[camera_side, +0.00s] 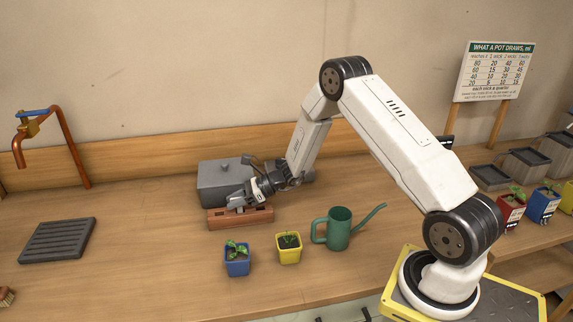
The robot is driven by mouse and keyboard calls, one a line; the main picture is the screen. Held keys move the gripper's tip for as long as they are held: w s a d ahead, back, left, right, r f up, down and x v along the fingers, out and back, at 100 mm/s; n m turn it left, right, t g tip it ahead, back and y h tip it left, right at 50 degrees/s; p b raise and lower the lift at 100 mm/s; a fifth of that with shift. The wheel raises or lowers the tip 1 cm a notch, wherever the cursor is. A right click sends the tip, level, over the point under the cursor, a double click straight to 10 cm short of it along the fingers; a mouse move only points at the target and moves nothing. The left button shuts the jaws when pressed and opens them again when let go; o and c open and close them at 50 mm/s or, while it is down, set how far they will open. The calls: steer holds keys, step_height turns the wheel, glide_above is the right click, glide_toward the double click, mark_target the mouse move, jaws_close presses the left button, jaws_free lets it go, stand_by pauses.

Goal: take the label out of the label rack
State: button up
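A reddish-brown block (226,222), which looks like the label rack, lies on the bench in front of a grey lidded box. My gripper (238,206) is at the top of this rack, its fingers reaching down to its upper edge. I cannot make out a label; it is hidden by the fingers or too small to see. Whether the fingers are open or shut on something does not show at this size.
The grey box (215,183) stands behind the rack. A blue pot (237,266), a yellow pot (289,255) and a green watering can (339,231) stand in front and to the right. A copper tap (72,150) and dark drain grid (57,241) are at left, with clear bench between.

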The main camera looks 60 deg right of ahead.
jaws_close()
steer(key=shift+r, duration=0.1)
steer(key=shift+r, duration=0.75)
steer(key=s+a+r, duration=0.1)
steer(key=s+r, duration=1)
steer(key=s, duration=0.3)
steer(key=shift+a+r, duration=0.15)
steer(key=shift+a, duration=0.05)
steer(key=shift+w, duration=0.1)
